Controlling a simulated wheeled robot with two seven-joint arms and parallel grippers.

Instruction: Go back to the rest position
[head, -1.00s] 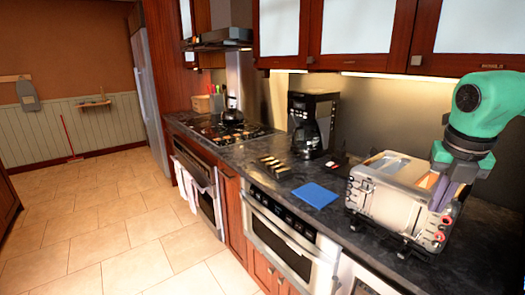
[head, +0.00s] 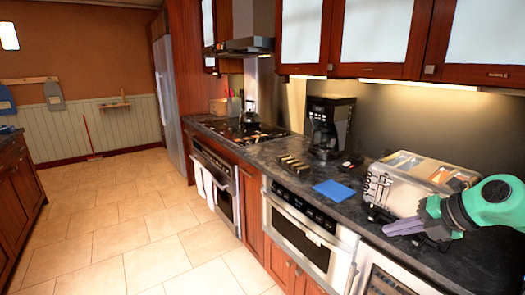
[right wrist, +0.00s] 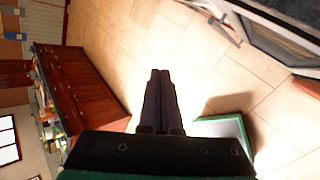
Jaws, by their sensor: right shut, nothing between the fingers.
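My right gripper (head: 390,228) comes in from the right in the head view. My left gripper does not show. The microwave drawer (head: 300,232) under the counter looks shut in the head view.
A kettle (head: 249,116) sits on the stove. The tiled floor (head: 130,225) in front is clear. Wooden cabinets (head: 18,190) stand at the left.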

